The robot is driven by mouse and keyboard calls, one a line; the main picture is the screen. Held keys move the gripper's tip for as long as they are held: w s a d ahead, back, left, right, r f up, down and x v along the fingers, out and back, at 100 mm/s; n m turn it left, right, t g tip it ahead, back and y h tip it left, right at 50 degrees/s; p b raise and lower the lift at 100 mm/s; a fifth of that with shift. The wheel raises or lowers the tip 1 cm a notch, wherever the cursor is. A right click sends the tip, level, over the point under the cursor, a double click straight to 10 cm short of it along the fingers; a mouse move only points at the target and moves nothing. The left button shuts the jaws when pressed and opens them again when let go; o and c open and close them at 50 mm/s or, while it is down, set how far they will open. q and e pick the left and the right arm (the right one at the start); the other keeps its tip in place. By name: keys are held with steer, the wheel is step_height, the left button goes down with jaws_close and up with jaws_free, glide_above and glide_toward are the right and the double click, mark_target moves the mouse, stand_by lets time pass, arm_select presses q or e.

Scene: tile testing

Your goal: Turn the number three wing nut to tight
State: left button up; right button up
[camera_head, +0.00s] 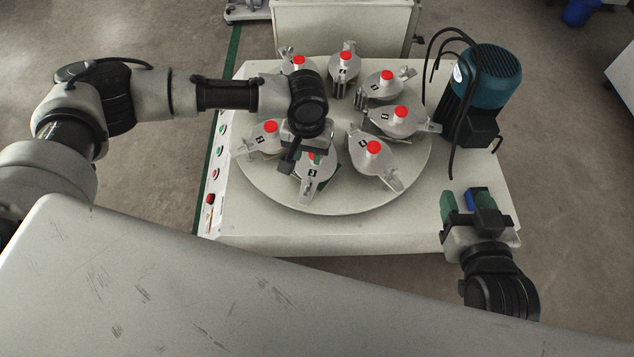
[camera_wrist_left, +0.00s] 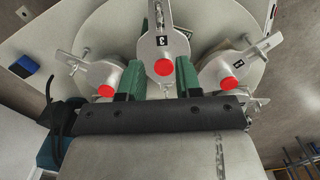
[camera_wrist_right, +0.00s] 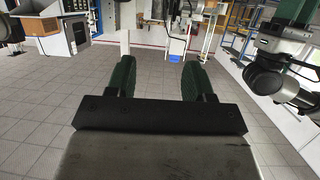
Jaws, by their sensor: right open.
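The metal plate labelled 3 with a red cap shows in the left wrist view (camera_wrist_left: 163,67) and at the front of the turntable in the head view (camera_head: 313,165). Its wing nut (camera_head: 308,190) seems to be at the outer end of the plate; its angle is hard to tell. My left gripper (camera_head: 305,166) is above this plate. Its green fingers (camera_wrist_left: 159,80) are apart, one on each side of the plate; I cannot tell whether they touch it. My right gripper (camera_head: 467,210) is open and empty near the table's front right corner.
Several similar red-capped plates ring the round turntable (camera_head: 250,183), close beside plate three. A teal motor (camera_head: 492,75) with black cables stands at the right. A blue block (camera_wrist_left: 25,65) lies on the table. A button panel (camera_head: 215,175) runs along the left edge.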

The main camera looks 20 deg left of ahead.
arm_select(q)
steer(key=f, duration=0.1)
steer(key=b, duration=0.2)
glide_above(309, 179)
step_height(309, 179, down, 5)
step_height(309, 179, down, 4)
steer(key=shift+r+b, duration=0.1)
steer(key=shift+b, duration=0.9)
steer(key=shift+f, duration=0.45)
arm_select(e)
step_height(309, 179, up, 12)
steer(key=s+a+t+y, duration=0.1)
steer(key=t+y, duration=0.3)
steer(key=t, duration=0.8)
steer(key=shift+s+a+r+y, duration=0.15)
steer(key=shift+s+a+y, duration=0.2)
steer(key=shift+s, duration=0.5)
arm_select(q)
jaws_close()
